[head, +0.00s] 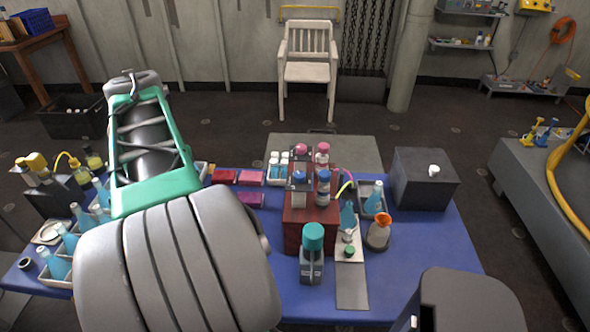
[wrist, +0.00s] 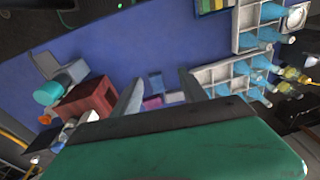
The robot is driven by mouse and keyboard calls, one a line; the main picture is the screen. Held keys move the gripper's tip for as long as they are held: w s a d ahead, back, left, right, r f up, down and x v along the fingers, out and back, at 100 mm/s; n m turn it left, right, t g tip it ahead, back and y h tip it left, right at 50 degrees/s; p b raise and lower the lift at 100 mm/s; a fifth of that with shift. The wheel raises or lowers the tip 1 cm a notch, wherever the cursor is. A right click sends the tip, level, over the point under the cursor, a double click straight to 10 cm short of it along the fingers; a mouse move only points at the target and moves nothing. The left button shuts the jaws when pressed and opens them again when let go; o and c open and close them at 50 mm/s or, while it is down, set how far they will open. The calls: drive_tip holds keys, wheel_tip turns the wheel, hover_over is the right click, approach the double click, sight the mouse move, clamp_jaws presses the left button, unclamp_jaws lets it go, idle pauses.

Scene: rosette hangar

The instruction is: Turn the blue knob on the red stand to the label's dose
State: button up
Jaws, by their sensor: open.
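The red stand (head: 312,238) is a dark red block on the blue table, right of the middle in the head view. Two blue-topped pieces stand on it side by side at the front, the left blue knob (head: 299,177) and the right blue top (head: 324,175). Pink tops (head: 322,148) rise behind them. Label markings are too small to read. In the wrist view the red stand (wrist: 90,98) lies left of my gripper (wrist: 160,82), whose two fingers are apart with nothing between them. The gripper is above the table, clear of the stand; the head view does not show its fingers.
A teal-capped bottle (head: 312,240) stands before the stand. An orange-topped flask (head: 379,232) and a dark grey box (head: 425,180) are to its right. Trays of blue bottles (wrist: 222,75) fill the table's other end. The blue tabletop (head: 430,265) is bare at front right.

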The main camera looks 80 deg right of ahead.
drive_tip(key=s+d+r+m, duration=0.2)
drive_tip(key=s+d+m, duration=0.7)
drive_tip(key=s+d, duration=0.4)
drive_tip(key=m+g+y, duration=0.1)
drive_tip(key=m, duration=0.4)
hover_over(300, 174)
drive_tip(key=shift+w+a+r, duration=0.1)
drive_tip(key=shift+r, duration=0.35)
drive_tip(key=shift+s+f, duration=0.2)
drive_tip(key=shift+f, duration=0.1)
wheel_tip(300, 174, down, 7)
drive_tip(key=shift+w, duration=0.15)
drive_tip(key=shift+c, duration=0.5)
clamp_jaws()
